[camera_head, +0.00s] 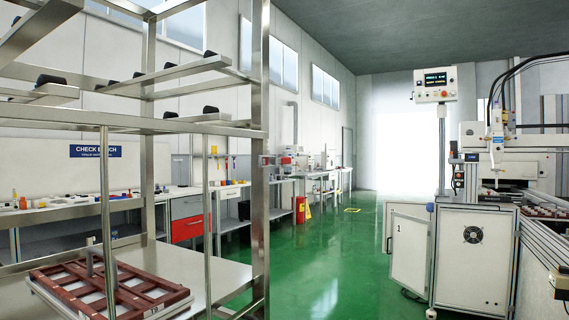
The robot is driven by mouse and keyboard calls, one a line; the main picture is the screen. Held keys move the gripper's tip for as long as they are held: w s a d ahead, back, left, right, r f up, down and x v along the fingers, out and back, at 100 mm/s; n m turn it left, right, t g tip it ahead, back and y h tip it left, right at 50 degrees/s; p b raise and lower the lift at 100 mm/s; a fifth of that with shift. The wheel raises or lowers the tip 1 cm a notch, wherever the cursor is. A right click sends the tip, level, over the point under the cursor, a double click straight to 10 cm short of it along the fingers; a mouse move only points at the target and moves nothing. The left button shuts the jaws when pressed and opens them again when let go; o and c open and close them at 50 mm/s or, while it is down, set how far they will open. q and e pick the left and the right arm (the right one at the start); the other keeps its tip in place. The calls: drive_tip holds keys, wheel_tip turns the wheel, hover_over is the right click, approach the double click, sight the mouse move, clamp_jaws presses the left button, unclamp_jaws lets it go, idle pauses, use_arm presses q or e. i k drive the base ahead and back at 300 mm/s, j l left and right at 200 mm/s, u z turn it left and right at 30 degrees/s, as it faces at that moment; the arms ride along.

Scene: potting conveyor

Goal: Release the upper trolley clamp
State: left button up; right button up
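A steel-framed trolley or rack (257,170) stands close by at the left, with upright posts, upper rails and a lower shelf (190,268). Several small black parts, such as the one on a middle rail (210,111), sit on its upper rails. I cannot tell whether any of them is the upper clamp or what state a clamp is in. A reddish-brown gridded tray (75,287) lies on the lower shelf, partly behind a front post. Neither of my grippers is in view.
A white machine cabinet (470,256) with a side door (409,254) stands at the right. A control panel (435,84) is on a post beside it. The green floor (335,255) between is clear.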

sight(280, 160)
drive_tip(key=i+l+z, duration=0.3)
drive_tip(key=i, duration=0.6)
drive_tip(key=i+z, duration=0.35)
drive_tip(key=i, duration=0.55)
drive_tip(key=i+u, duration=0.1)
drive_tip(key=i, duration=0.45)
drive_tip(key=i+l+u, duration=0.1)
drive_tip(key=i, duration=0.45)
drive_tip(key=i+l+u, duration=0.1)
drive_tip(key=i, duration=0.45)
drive_tip(key=i+l+u, duration=0.1)
drive_tip(key=i+u, duration=0.2)
drive_tip(key=u, duration=0.15)
drive_tip(key=i+l+u, duration=0.25)
drive_tip(key=u, duration=0.2)
drive_tip(key=i+l+u, duration=0.3)
drive_tip(key=u, duration=0.15)
drive_tip(key=i+l+u, duration=0.2)
drive_tip(key=l+u, duration=0.25)
drive_tip(key=i+l+u, duration=0.1)
drive_tip(key=l+u, duration=0.5)
drive_tip(key=l, duration=0.2)
drive_tip(key=i, duration=0.05)
